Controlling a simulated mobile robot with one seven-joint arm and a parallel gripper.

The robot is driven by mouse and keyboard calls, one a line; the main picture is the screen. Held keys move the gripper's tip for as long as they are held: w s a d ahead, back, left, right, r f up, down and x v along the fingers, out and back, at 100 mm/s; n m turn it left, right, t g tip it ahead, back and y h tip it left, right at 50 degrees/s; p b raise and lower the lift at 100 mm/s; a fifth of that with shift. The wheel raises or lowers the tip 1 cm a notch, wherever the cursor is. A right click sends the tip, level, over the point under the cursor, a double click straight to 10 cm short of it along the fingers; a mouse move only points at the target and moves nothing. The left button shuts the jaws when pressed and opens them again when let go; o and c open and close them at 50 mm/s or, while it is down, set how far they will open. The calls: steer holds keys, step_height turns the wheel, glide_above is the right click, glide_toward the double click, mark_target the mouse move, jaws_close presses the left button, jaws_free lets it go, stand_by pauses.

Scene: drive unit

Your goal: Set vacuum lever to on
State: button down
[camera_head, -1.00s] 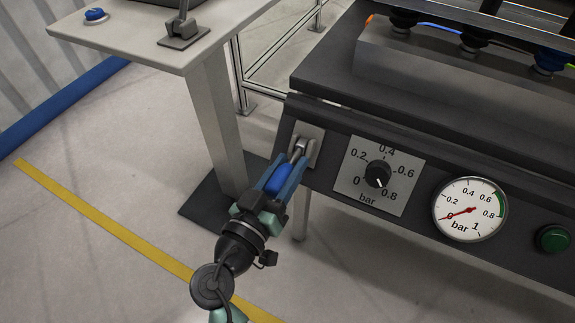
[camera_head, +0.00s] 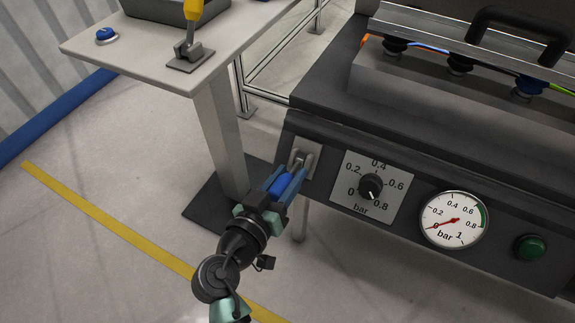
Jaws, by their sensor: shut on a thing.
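The vacuum lever has a blue handle (camera_head: 282,186) hinged on a light grey bracket (camera_head: 312,158) at the left end of the dark control panel (camera_head: 330,205). The handle slopes down and left, out from the panel. My gripper (camera_head: 287,178) comes from below and is shut around the handle, with one blue finger on each side. The fingers hide part of the handle. The pressure gauge (camera_head: 454,219) has its red needle near 0.
Right of the lever are a black knob (camera_head: 370,186) on a scale and a green button (camera_head: 529,247). A white table (camera_head: 115,55) with a blue button (camera_head: 106,35) and a yellow-handled lever (camera_head: 193,10) stands at upper left. Open floor lies below.

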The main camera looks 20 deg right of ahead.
mark_target(294, 167)
steer(key=r+g+y+p, duration=0.1)
steer(key=p, duration=0.2)
steer(key=r+g+y+p, duration=0.1)
steer(key=p, duration=0.3)
steer(key=shift+w+d+r+p, duration=0.2)
steer(key=shift+r+p, duration=0.1)
steer(key=shift+r, duration=0.1)
steer(key=g+y+p, duration=0.1)
steer(key=p, duration=0.3)
steer(key=d+r+g+y+p, duration=0.1)
steer(key=y+p, duration=0.1)
steer(key=p, duration=0.2)
steer(key=shift+w+r+p, duration=0.2)
steer(key=shift+w+p, duration=0.1)
steer(key=shift+w, duration=0.05)
steer(key=g+y+p, duration=0.2)
steer(key=p, duration=0.1)
steer(key=shift+w+d+r, duration=0.15)
steer(key=shift+w+d, duration=0.15)
steer(key=shift+d, duration=0.1)
steer(key=shift+w+d+g+y+p, duration=0.2)
steer(key=shift+g+y+p, duration=0.15)
steer(key=shift+y+p, duration=0.2)
steer(key=shift+w+d+g+y+p, duration=0.1)
steer(key=shift+d+g+y+p, duration=0.1)
steer(key=shift+g+y+p, duration=0.25)
steer(key=shift+c, duration=2.3)
jaws_free()
